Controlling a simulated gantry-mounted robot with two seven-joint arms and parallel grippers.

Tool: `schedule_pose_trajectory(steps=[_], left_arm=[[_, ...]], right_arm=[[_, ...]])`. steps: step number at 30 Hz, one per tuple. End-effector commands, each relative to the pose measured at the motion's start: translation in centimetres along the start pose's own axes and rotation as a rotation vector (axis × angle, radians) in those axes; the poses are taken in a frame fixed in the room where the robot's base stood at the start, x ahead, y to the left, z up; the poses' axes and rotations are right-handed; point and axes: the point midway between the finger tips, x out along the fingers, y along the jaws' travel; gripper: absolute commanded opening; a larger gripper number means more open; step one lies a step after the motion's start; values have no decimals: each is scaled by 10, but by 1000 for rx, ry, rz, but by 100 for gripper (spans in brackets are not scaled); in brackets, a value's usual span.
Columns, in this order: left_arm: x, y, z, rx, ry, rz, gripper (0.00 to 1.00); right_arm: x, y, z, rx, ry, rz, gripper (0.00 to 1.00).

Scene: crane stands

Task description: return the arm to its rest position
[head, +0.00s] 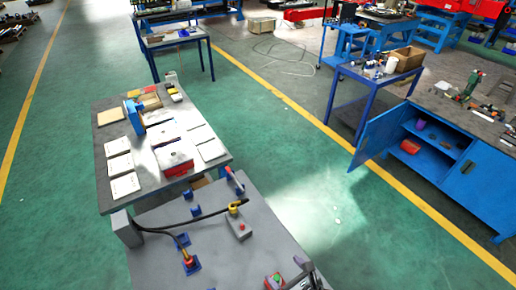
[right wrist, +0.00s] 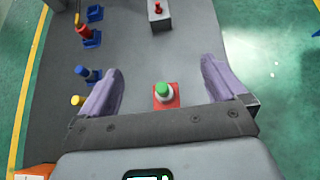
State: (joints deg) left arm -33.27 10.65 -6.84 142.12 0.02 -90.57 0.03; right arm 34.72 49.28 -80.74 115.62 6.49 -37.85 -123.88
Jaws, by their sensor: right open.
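My right gripper (head: 306,274) shows at the bottom edge of the head view, partly cut off, over the near end of the grey table (head: 215,268). In the right wrist view its two fingers (right wrist: 160,65) are wide apart with nothing held between them. A red base with a green-topped button (right wrist: 165,96) is seen between and below the fingers; it also shows in the head view (head: 275,281). The gripper appears above it, and I see no clear contact. My left gripper is not in view.
A grey box with a red button (head: 239,228), a black cable (head: 165,230) and blue holders (head: 195,210) are on the table. A second table (head: 110,195) with white sheets adjoins it. A blue cabinet (head: 480,185) with an open door stands right. Green floor lies between.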

Motion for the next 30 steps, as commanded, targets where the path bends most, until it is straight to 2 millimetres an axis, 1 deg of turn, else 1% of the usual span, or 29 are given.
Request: schedule_pose_trajectory(steps=[2, 3, 6, 8, 11, 12, 14, 17, 18, 20, 21, 23, 24, 27, 30], left_arm=[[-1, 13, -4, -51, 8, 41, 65], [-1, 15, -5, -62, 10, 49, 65], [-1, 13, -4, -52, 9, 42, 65], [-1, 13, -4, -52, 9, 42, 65], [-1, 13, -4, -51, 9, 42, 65], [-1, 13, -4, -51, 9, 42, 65], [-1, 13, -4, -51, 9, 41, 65], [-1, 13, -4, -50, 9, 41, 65], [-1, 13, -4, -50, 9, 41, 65], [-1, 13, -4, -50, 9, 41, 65], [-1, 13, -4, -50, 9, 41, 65], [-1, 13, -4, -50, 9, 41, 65], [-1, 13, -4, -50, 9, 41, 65], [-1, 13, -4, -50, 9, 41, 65], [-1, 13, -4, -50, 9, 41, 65]], right_arm=[[0, 0, 0, 0, 0, 0, 98], [0, 7, 2, 36, -1, 5, 98], [-4, 31, 12, 266, -2, 8, 98], [-6, 42, 19, 403, -1, 4, 98], [-13, 56, 28, 654, 2, -8, 98], [-16, 61, 32, 767, 5, -15, 98], [-22, 66, 37, 954, 9, -34, 98], [-37, 68, 41, 1331, 17, -88, 98], [-44, 65, 40, 1505, 18, -122, 98], [-56, 57, 34, 1779, 14, -192, 98], [-66, 49, 26, 1959, 6, -250, 98], [-80, 37, 12, 2203, -15, -343, 98], [-89, 29, 1, 2345, -35, -408, 98], [-112, 12, -27, 2641, -103, -573, 98], [-136, 0, -56, 2877, -195, -743, 98]])
